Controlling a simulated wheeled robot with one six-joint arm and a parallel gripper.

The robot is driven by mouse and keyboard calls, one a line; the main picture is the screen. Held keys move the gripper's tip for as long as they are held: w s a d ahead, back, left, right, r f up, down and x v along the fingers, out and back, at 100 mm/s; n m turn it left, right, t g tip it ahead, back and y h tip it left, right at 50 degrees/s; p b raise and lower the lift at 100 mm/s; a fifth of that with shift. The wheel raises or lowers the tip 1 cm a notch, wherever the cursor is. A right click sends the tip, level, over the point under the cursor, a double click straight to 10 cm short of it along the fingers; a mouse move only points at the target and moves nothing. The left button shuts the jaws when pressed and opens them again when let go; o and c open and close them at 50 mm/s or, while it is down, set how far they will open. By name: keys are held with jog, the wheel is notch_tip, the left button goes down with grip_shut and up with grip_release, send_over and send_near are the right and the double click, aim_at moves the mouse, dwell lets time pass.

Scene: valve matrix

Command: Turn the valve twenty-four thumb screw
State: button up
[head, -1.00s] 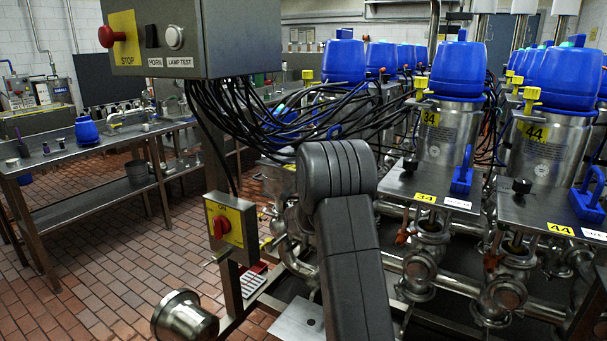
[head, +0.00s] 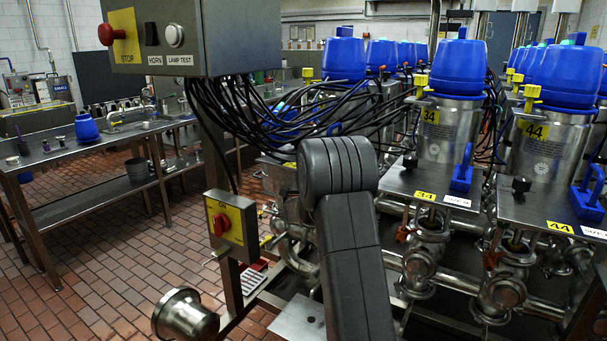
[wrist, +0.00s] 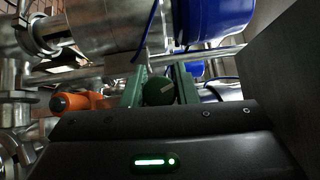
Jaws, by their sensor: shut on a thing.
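In the wrist view, my gripper (wrist: 160,76) has two green fingers closed around a dark round knob (wrist: 158,93) with a pale mark on it. The knob sits between the fingers, and its lower part is hidden by the gripper body. It looks like a thumb screw, but no number twenty-four label is readable in either view. In the head view my dark arm covers the middle, and the gripper and the held knob are hidden behind it.
An orange handle (wrist: 70,102) lies close left of my gripper. A dark panel (wrist: 280,75) stands close on the right. Valve units 34 (head: 447,130) and 44 (head: 545,150) stand right of my arm. A control box (head: 195,38) with hanging cables is at upper left.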

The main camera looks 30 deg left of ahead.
dwell(0.3)
jog(key=o, duration=1)
jog(key=b+v, duration=0.2)
jog(key=v, duration=1.1)
jog(key=shift+s+d+r, duration=0.1)
jog(key=shift+s+d, duration=0.15)
jog(key=shift+s, duration=0.05)
